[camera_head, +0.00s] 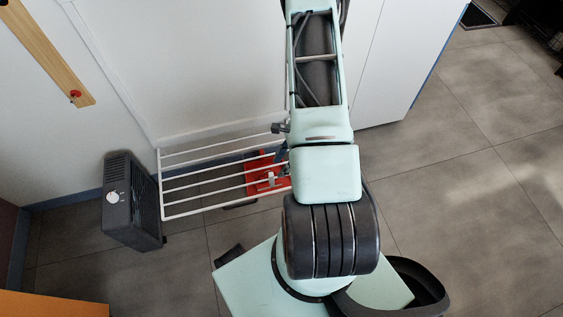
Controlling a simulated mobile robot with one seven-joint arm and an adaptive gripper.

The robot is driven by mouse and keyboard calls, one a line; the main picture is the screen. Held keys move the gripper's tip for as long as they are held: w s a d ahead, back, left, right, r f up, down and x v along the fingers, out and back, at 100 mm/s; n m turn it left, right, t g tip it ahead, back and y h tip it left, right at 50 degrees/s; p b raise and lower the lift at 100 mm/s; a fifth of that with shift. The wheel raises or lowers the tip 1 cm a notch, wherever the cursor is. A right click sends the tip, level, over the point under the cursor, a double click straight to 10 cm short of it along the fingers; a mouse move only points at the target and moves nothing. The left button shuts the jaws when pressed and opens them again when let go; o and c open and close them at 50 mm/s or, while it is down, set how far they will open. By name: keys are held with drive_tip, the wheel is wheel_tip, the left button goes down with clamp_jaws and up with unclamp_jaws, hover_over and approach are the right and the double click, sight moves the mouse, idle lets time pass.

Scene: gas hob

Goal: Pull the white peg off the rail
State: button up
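A white rack of several parallel rails (190,187) juts out from the white wall. A small pale piece, seemingly the white peg (271,178), sits at one of its rails, in front of a red object. It is too small to tell exactly how it grips the rail. My arm comes down over the right end of the rack and hides that part. A dark bit of what seems to be my gripper (282,153) shows beside the arm, close above the peg. Its fingertips are mostly hidden, so its opening and any contact with the peg cannot be told.
A red object (256,181) is below the rails. A dark heater-like box (131,202) with a white knob stands left of the rack. A wooden strip (45,52) with a red knob is on the left wall. Grey tiled floor (470,210) is clear at right.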

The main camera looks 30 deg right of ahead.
sight(272, 178)
drive_tip(key=b+x, duration=0.3)
drive_tip(key=x, duration=0.6)
drive_tip(key=shift+f, duration=0.25)
clamp_jaws()
drive_tip(key=shift+r, duration=0.2)
drive_tip(key=shift+r+p, duration=2.35)
drive_tip(key=shift+r, duration=1.25)
drive_tip(key=shift+w, duration=0.1)
